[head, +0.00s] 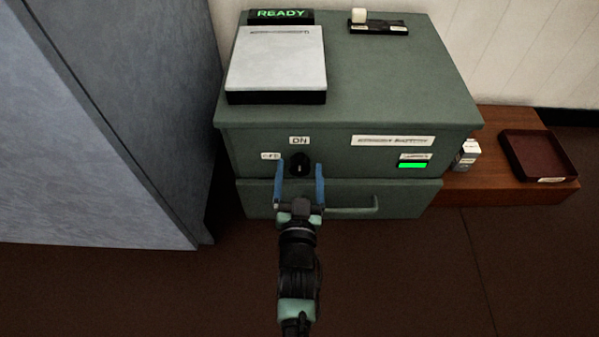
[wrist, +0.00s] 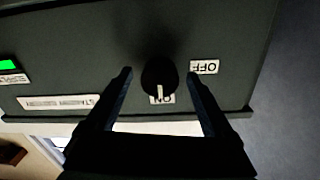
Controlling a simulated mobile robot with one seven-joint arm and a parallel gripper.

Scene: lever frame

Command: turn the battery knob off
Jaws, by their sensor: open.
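The black battery knob (head: 300,163) sits on the front face of the green cabinet (head: 340,198). It shows in the wrist view (wrist: 160,77), where its white pointer mark faces the ON label (wrist: 162,99). The OFF label (wrist: 204,67) is to the side of the knob; in the head view it is the small label (head: 270,156) at the knob's left. My gripper (head: 300,177) is open, its two blue fingers on either side of the knob. In the wrist view the fingers (wrist: 160,78) flank the knob with gaps, and I see no contact.
A green light (head: 412,165) is lit on the cabinet front. A drawer handle (head: 352,206) is below right of the knob. A white-topped device with a READY display (head: 281,14) stands on top. A grey-blue panel (head: 120,110) stands at the left. A tray (head: 540,155) lies at right.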

